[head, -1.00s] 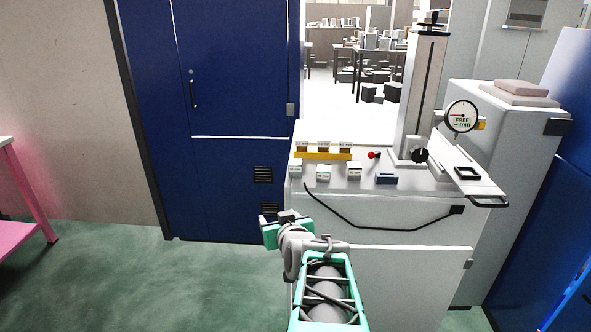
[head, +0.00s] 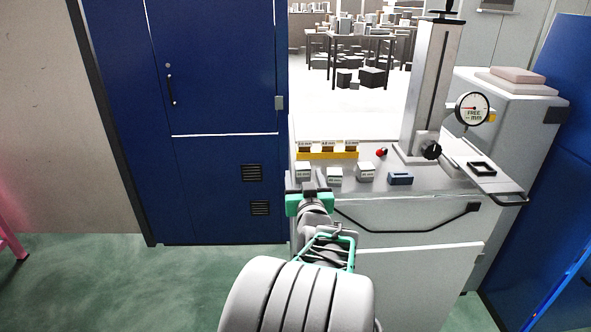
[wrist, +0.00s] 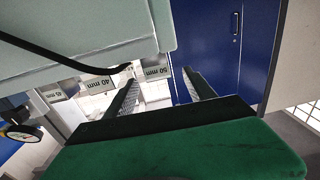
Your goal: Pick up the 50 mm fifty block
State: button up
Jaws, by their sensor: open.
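The 50 mm block (head: 303,170) is a small pale block with a label, leftmost of three in the front row on the grey bench top. In the wrist view its "50 mm" label (wrist: 156,72) shows upside down, between the fingertips in the picture. My gripper (head: 307,184) is open and empty at the bench's front left edge, just in front of the block in the head view. In the wrist view my gripper (wrist: 160,79) has two dark, well-parted fingers pointing toward the block. I cannot tell the remaining distance.
A 40 mm block (head: 334,177) stands close on the right, then another pale block (head: 365,172). A yellow rack (head: 327,155) with several blocks is behind. A blue block (head: 400,178), a red knob (head: 382,152) and a dial gauge stand (head: 428,90) are farther right. A blue door (head: 220,90) is left.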

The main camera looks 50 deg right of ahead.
aim_at(304, 172)
jog(key=p+x, duration=0.1)
jog(key=x, duration=0.4)
jog(key=shift+d+f+p, duration=0.15)
jog(key=shift+d+p, duration=0.25)
jog(key=shift+a, duration=0.1)
grip_shut()
